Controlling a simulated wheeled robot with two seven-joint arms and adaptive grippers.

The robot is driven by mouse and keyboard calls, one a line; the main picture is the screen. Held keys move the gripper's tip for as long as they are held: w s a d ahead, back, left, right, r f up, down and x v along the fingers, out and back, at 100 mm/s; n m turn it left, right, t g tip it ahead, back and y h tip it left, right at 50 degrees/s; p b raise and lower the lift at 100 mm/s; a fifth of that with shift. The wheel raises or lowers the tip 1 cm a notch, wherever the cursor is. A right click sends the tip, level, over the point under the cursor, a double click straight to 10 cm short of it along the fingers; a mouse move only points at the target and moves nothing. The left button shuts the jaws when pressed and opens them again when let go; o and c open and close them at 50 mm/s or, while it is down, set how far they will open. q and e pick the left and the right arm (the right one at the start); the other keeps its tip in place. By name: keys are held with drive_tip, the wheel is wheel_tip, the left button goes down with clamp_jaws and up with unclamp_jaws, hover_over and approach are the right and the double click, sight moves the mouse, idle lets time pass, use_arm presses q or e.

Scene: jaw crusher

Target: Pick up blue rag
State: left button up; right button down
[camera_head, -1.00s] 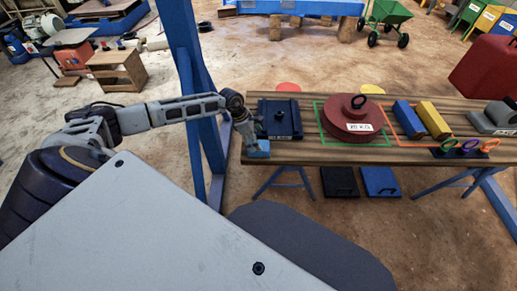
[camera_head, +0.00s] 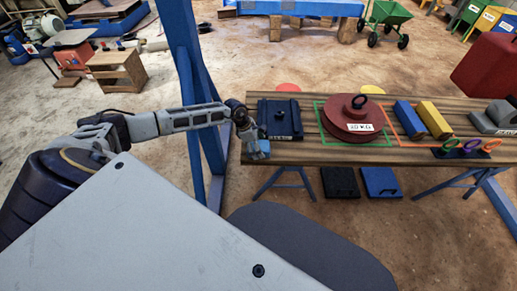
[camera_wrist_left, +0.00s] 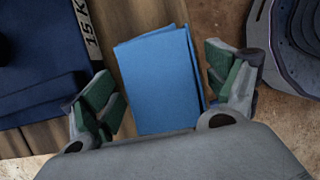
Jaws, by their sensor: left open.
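The blue rag (camera_wrist_left: 157,78) lies folded flat on the wooden table in the left wrist view. In the head view a small part of the rag (camera_head: 265,147) shows at the table's left end, mostly hidden by my gripper. My left gripper (camera_wrist_left: 165,92) is open, with one green-padded finger on each side of the rag. In the head view the left gripper (camera_head: 256,147) points down at the table's front left corner. I cannot tell whether the fingers touch the rag. My right gripper is not in view.
A dark blue weight (camera_head: 280,119) stands close to the rag. A red round weight (camera_head: 345,122), blue (camera_head: 408,118) and yellow (camera_head: 434,120) blocks and a ring holder (camera_head: 467,151) stand farther right on the table (camera_head: 320,155). A blue post (camera_head: 182,60) rises left of it.

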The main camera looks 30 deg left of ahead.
use_arm(q)
drive_tip(key=shift+f, duration=0.1)
idle(0.3)
drive_tip(key=shift+f, duration=0.15)
idle(0.4)
drive_tip(key=c, duration=1.1)
